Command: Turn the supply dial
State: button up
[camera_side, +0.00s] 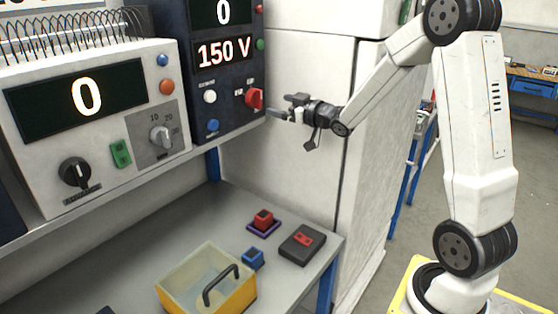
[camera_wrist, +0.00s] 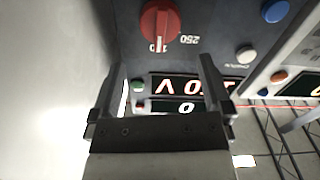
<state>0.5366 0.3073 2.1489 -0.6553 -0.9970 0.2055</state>
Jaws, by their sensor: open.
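The red dial (camera_side: 254,98) sits on the dark blue supply panel, below a display (camera_side: 223,53) reading 150 V. In the wrist view the red dial (camera_wrist: 160,22) shows at the top centre, with a white pointer line and a 250 mark beside it. My gripper (camera_side: 281,107) is open and empty, just right of the dial in the side view. In the wrist view its two fingers (camera_wrist: 161,62) are spread, and the dial lies beyond the tips, apart from them. The 150 V display (camera_wrist: 195,86) appears upside down between and behind the fingers.
A white button (camera_side: 210,96) and a blue button (camera_side: 213,125) are on the same panel. A grey unit (camera_side: 110,160) reading 0 stands left, with a black knob and a grey knob. The bench below holds a yellow bin (camera_side: 240,293) and small blocks. A white cabinet stands behind my gripper.

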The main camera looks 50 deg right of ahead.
aim_at(261, 100)
jog(key=shift+w, duration=3.85)
jog(key=c, duration=1.1)
jog(key=shift+m, duration=2.8)
jog(key=o, duration=1.1)
jog(key=shift+s, duration=0.1)
